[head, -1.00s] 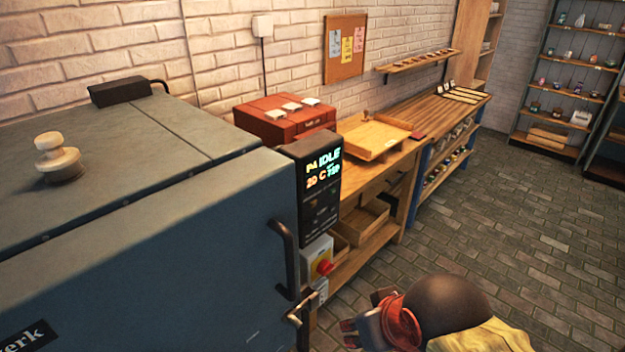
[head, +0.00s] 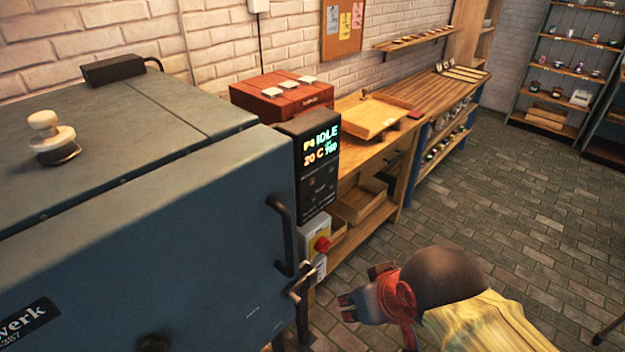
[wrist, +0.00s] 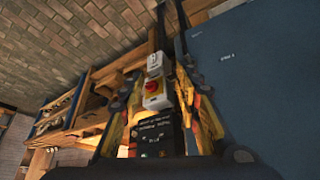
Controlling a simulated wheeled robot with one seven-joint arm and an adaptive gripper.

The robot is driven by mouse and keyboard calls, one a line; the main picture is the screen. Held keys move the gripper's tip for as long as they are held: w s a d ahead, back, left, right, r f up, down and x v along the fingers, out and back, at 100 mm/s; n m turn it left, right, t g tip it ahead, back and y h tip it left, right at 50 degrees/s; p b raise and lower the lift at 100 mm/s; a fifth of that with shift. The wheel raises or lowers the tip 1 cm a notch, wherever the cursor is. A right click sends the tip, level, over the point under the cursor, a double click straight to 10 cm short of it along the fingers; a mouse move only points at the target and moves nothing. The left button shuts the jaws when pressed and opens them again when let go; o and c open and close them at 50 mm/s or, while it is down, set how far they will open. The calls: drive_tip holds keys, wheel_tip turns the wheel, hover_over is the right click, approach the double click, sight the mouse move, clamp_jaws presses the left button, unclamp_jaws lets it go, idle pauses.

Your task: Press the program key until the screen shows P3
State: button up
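The kiln controller (head: 319,165) is a dark upright box at the front right corner of the blue-grey kiln (head: 150,240). Its lit screen (head: 321,144) reads what looks like P4, IDLE and 20 C. Dim key markings lie below the screen; I cannot tell which is the program key. My gripper (head: 362,288) is to the right of and below the controller, apart from it and empty. In the wrist view, the yellow fingers of my gripper (wrist: 163,85) stand apart, with the controller (wrist: 153,136) seen between them.
A box with a red button (head: 322,244) sits under the controller. The kiln's handle (head: 281,235) and latch (head: 301,283) stick out beside it. A wooden bench (head: 375,150) with a tray runs along the wall. The brick floor at right is open.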

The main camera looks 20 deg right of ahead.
drive_tip(key=shift+c, duration=0.4)
drive_tip(key=c, duration=0.7)
clamp_jaws()
idle(0.8)
